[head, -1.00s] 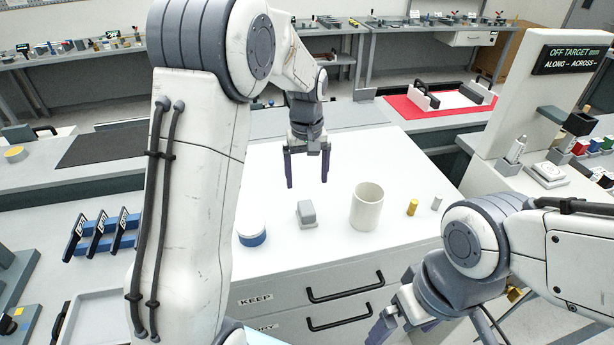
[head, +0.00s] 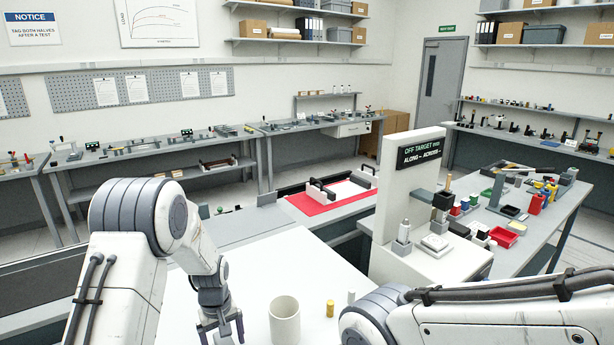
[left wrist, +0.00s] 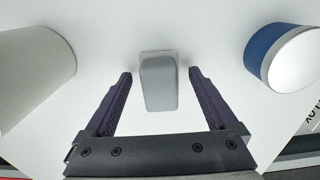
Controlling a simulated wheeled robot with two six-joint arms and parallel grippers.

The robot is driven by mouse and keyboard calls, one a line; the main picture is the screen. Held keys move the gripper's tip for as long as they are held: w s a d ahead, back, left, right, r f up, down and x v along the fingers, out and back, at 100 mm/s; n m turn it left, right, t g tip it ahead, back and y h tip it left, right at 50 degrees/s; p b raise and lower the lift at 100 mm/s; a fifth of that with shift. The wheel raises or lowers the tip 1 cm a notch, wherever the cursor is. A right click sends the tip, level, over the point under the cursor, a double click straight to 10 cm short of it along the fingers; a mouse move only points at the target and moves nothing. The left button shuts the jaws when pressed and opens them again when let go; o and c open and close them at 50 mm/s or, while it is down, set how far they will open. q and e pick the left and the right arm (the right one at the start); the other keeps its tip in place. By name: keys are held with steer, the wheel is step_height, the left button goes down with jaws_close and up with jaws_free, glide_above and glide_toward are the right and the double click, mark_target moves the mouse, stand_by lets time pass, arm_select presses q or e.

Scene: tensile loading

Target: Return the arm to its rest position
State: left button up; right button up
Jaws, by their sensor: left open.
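My left arm comes in from the left in the head view, and its gripper (head: 221,330) hangs over the white table near the bottom edge. In the left wrist view the same gripper (left wrist: 158,100) is open and empty, with a grey block (left wrist: 158,82) on the table beyond and between its fingertips. My right arm crosses the lower right corner of the head view; its gripper is outside the picture.
A white cup (head: 285,322) stands right of my left gripper, with a small yellow cylinder (head: 330,309) and a grey one (head: 351,297) farther right. A blue-and-white round container (left wrist: 284,55) shows in the wrist view. A white instrument stand (head: 408,190) rises at the right.

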arm_select(q)
step_height(320, 180, up, 3)
steer(key=shift+b, duration=0.9)
steer(key=shift+r, duration=0.5)
steer(key=shift+f, duration=0.15)
